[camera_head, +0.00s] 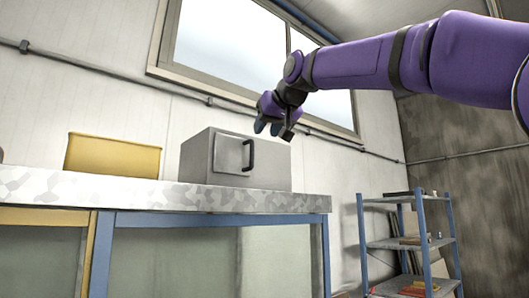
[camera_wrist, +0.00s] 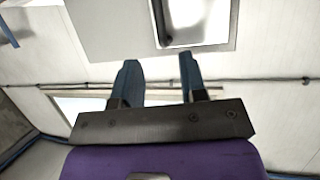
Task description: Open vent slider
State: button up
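No part clearly recognisable as a vent slider shows in either view. A grey box (camera_head: 275,165) stands on the bench in the head view, with a lighter front door (camera_head: 228,154) and a curved black handle (camera_head: 250,155) at the door's right edge. My gripper (camera_head: 274,131) hangs above the handle in that picture, apart from it. In the wrist view my gripper (camera_wrist: 158,58) has its two blue fingers apart, with nothing between them. That view looks upside down; the box (camera_wrist: 105,30), bright door (camera_wrist: 205,22) and dark handle (camera_wrist: 159,22) show at its top, beyond the fingertips.
The bench (camera_head: 150,193) has a pale mottled top and blue and yellow framing. A yellow container (camera_head: 112,156) stands left of the box. A blue-posted shelf (camera_head: 408,243) with several items stands at the right. A window (camera_head: 225,45) and a pipe run along the wall behind.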

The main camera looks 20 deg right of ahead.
aim_at(253, 148)
jog(key=x, duration=1)
jog(key=shift+d, duration=0.1)
grip_shut()
